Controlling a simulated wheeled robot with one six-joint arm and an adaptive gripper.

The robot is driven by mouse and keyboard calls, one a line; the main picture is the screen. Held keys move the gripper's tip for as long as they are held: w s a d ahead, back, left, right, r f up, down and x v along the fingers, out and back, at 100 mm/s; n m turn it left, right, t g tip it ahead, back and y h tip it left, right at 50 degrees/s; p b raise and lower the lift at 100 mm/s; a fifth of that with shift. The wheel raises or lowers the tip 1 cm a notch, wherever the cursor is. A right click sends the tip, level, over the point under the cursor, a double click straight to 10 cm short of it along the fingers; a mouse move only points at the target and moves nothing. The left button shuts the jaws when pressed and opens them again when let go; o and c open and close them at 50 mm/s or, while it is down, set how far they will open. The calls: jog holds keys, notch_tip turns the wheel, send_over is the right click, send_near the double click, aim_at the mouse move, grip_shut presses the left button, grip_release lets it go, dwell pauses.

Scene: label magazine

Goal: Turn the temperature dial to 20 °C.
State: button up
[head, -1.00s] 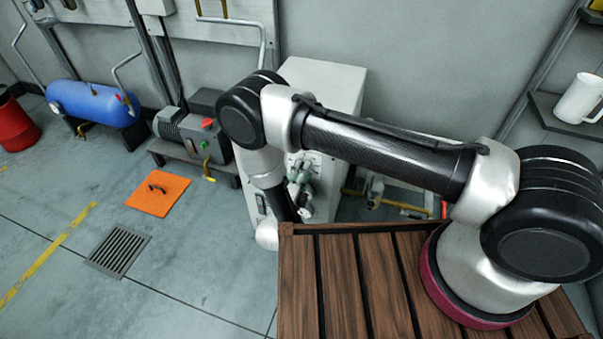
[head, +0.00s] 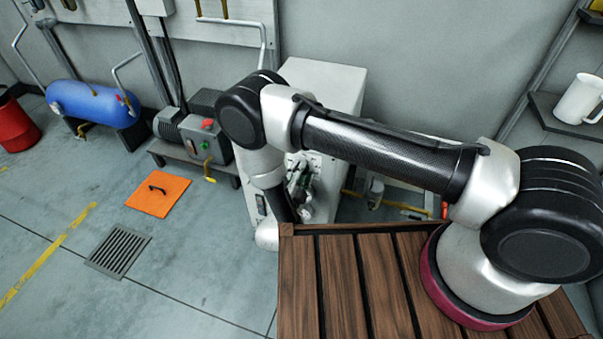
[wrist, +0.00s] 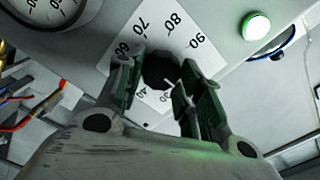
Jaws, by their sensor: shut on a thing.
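The temperature dial is a small black round knob (wrist: 160,70) on a white scale plate (wrist: 192,58) in the wrist view. Printed numbers including 60, 70, 80 and 90 run around it, tilted in the picture, with lower numbers near its bottom side. A pale mark shows at the knob's lower right, toward the low numbers; its exact reading is unclear. My gripper (wrist: 161,76) is shut on the knob, one finger on each side. In the head view my gripper (head: 300,185) is at the white cabinet's (head: 325,88) front, and the dial is hidden there.
On the panel, a round gauge (wrist: 45,10) sits at the upper left and a lit green button (wrist: 256,26) at the upper right. Loose coloured wires (wrist: 38,112) hang at the left. A slatted wooden surface (head: 343,285) is below my arm. A pump (head: 190,135) stands left of the cabinet.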

jog(key=shift+f, duration=0.1)
jog(key=o, duration=1)
jog(key=shift+o, duration=1.1)
notch_tip(320, 180, up, 9)
jog(key=shift+a, duration=0.2)
jog(key=shift+r, duration=0.3)
jog(key=shift+c, duration=1.1)
jog(key=shift+d+r, duration=0.1)
jog(key=shift+r, duration=0.2)
jog(key=shift+s, duration=0.1)
